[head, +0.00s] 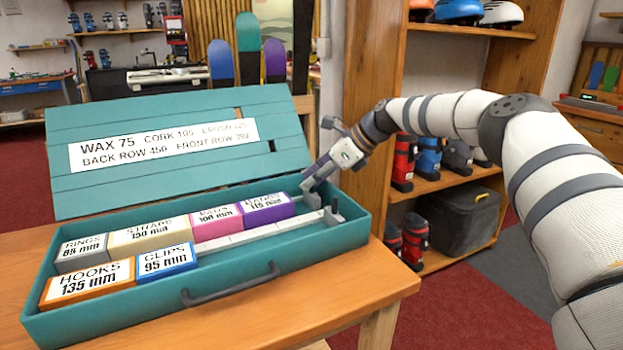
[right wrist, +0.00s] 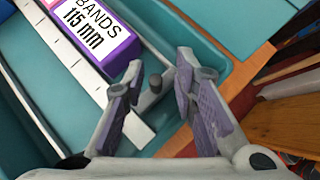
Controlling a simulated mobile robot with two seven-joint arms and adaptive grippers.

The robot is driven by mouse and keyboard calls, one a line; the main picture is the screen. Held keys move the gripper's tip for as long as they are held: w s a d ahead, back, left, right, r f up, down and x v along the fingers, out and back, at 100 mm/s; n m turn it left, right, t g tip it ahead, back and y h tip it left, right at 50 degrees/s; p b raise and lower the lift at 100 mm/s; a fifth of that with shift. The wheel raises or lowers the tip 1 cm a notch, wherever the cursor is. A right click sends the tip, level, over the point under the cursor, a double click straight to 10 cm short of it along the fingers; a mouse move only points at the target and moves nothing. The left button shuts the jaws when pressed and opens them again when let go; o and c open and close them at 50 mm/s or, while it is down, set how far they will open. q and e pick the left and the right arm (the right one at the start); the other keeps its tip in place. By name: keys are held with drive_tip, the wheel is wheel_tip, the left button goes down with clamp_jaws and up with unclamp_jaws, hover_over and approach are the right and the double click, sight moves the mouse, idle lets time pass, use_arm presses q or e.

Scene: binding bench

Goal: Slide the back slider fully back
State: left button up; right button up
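A teal box (head: 210,277) stands open on the bench. Its back row holds grey RINGS, cream STRAPS, pink PADS and purple BANDS (head: 266,208) blocks, left to right. A small grey slider with an upright post (head: 335,205) is at the right end, past BANDS. I cannot tell clearly which row it belongs to. My right gripper (head: 323,178) reaches down over this end. In the right wrist view the gripper (right wrist: 160,88) is open, with a dark-topped post (right wrist: 155,84) between its fingers, nearer the left one. Contact is unclear. My left gripper is out of view.
Orange HOOKS (head: 87,283) and blue CLIPS (head: 166,262) blocks fill the front row's left. A pale divider (head: 250,234) runs between rows; the front row's right part is empty. The labelled lid (head: 105,190) leans behind. A handle (head: 232,287) sticks out in front.

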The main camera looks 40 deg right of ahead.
idle(0.3)
drive_tip(key=v, duration=1.2)
